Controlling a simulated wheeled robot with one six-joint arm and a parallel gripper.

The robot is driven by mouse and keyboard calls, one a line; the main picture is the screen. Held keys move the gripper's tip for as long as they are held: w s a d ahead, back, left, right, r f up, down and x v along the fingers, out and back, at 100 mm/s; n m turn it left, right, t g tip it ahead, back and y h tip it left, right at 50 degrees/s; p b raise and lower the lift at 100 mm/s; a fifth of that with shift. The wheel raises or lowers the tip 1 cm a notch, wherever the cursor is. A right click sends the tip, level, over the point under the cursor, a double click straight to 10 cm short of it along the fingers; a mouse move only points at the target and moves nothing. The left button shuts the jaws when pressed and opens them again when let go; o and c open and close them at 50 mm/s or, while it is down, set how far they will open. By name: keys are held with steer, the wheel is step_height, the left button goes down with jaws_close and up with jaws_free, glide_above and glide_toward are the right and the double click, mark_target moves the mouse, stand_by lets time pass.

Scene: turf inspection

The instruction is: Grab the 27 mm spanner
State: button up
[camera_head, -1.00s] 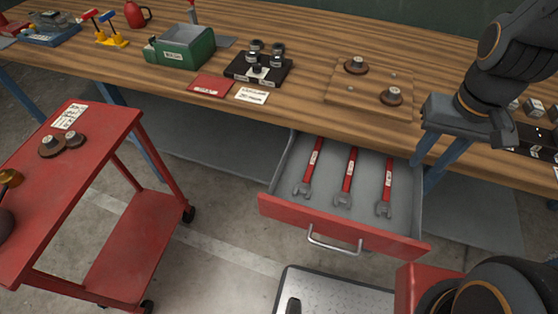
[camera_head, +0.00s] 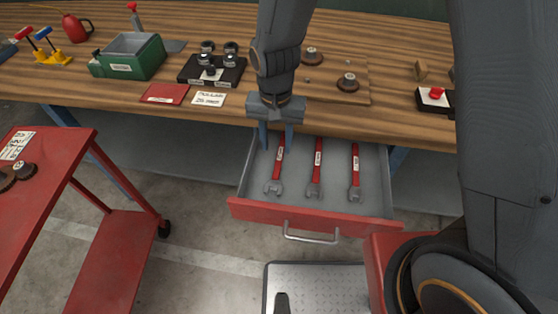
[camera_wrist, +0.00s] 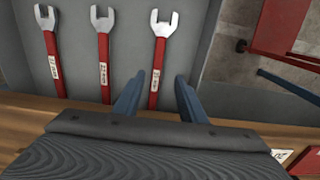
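Three red-handled spanners with grey open jaws lie side by side in the open drawer: left (camera_head: 276,166), middle (camera_head: 316,168) and right (camera_head: 355,173). The wrist view shows them in reverse order: the left one (camera_wrist: 158,68) at right, the middle one (camera_wrist: 104,65), and the right one (camera_wrist: 52,62). Each handle has a white label, too small to read surely, so I cannot tell which is 27 mm. My gripper (camera_head: 276,141) is open and points down over the back of the drawer. In the wrist view its fingers (camera_wrist: 158,98) straddle the left spanner's handle line, with nothing gripped.
The drawer (camera_head: 310,214) has a red front and grey walls. The wooden workbench (camera_head: 215,118) is close behind my gripper, with a black holder (camera_head: 190,76) and a green box (camera_head: 125,65) on it. A red cart (camera_head: 45,190) stands at left.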

mark_target(279, 160)
steer(key=shift+w+d+f+p, duration=0.15)
steer(key=shift+f+p, duration=0.25)
steer(key=shift+f, duration=1.25)
steer(key=shift+w+d+f+p, duration=0.15)
steer(key=shift+f+p, duration=0.2)
steer(key=shift+f, duration=1.25)
steer(key=shift+s, duration=0.1)
jaws_close()
